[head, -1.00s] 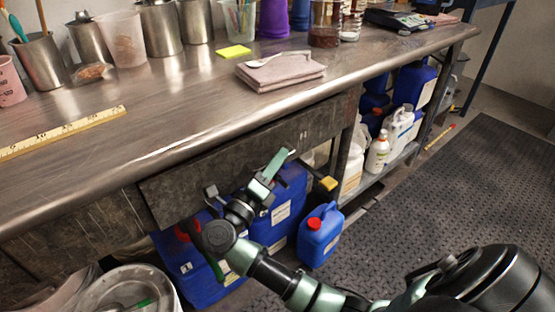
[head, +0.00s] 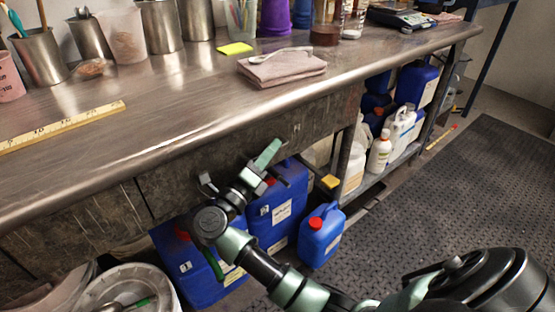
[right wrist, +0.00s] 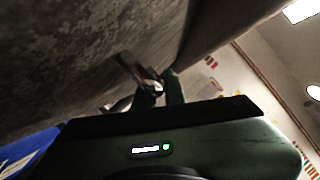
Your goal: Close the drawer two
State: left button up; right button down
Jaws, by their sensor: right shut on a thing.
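The drawer (head: 190,165) has a worn dark grey metal front under the bench's steel top. Its front now lies close beneath the bench edge; I cannot tell whether a small gap is left, and no number on it is readable. My right gripper (head: 254,174) is at the drawer's handle (head: 206,184), with the fingers against the front. In the right wrist view the metal handle (right wrist: 138,72) runs to the fingers of my right gripper (right wrist: 162,92), which are shut on it. The fingers hide part of the handle. My left gripper is out of view.
Blue canisters (head: 282,208) stand on the floor below the drawer, close under my right arm. A smaller blue jug (head: 321,240) stands beside them. A white bucket (head: 125,285) is at the lower left. The dark floor mat (head: 460,200) is clear at right.

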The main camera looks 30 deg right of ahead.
jog(key=c, duration=1.8)
grip_release()
jog(key=shift+w+a, duration=0.1)
jog(key=shift+w, duration=0.15)
jog(key=shift+o, duration=0.2)
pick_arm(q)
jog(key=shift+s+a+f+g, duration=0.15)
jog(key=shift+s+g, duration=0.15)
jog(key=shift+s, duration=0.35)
pick_arm(e)
jog(key=v, duration=0.8)
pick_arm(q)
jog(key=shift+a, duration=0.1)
